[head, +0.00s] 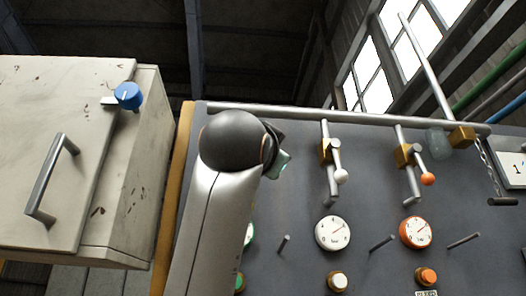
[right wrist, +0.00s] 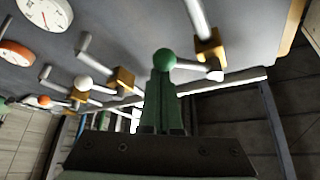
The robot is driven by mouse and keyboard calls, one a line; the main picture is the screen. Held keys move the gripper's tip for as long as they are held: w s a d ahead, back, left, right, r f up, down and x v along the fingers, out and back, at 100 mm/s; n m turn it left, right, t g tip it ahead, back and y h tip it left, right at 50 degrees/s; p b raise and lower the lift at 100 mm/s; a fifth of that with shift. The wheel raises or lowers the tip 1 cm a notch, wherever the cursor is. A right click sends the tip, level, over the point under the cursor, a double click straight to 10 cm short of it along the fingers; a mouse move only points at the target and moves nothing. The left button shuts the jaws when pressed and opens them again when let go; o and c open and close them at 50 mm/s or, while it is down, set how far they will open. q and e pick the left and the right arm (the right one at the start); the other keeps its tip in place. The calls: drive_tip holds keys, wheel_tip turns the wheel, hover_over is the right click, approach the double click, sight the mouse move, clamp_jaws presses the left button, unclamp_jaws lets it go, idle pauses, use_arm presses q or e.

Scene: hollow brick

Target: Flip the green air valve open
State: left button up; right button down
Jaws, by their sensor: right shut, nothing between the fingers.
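In the right wrist view the green ball knob (right wrist: 166,59) of the air valve is just beyond the tips of my right gripper (right wrist: 162,78). Its lever runs from the knob to the brass valve body (right wrist: 208,51), at an angle to the grey pipe. The fingers are together with nothing between them. I cannot tell whether they touch the knob. In the head view my right arm covers the green valve, and the right gripper (head: 279,160) is mostly hidden behind the wrist. My left gripper is not in view.
To the right on the panel are a white-knobbed valve (head: 341,177) and an orange-knobbed valve (head: 428,179), with a white gauge (head: 332,233) and an orange gauge (head: 415,232) below. A pale cabinet (head: 128,190) with a blue knob (head: 128,95) stands at the left.

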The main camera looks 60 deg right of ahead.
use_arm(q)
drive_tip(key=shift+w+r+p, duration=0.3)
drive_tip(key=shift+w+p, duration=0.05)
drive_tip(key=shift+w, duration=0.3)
use_arm(e)
drive_tip(key=shift+w+a+f, duration=0.55)
drive_tip(key=shift+w+a, duration=0.05)
drive_tip(key=shift+w, duration=0.2)
drive_tip(key=shift+w+a+f, duration=0.5)
drive_tip(key=shift+w+a, duration=0.1)
drive_tip(key=shift+w, duration=0.25)
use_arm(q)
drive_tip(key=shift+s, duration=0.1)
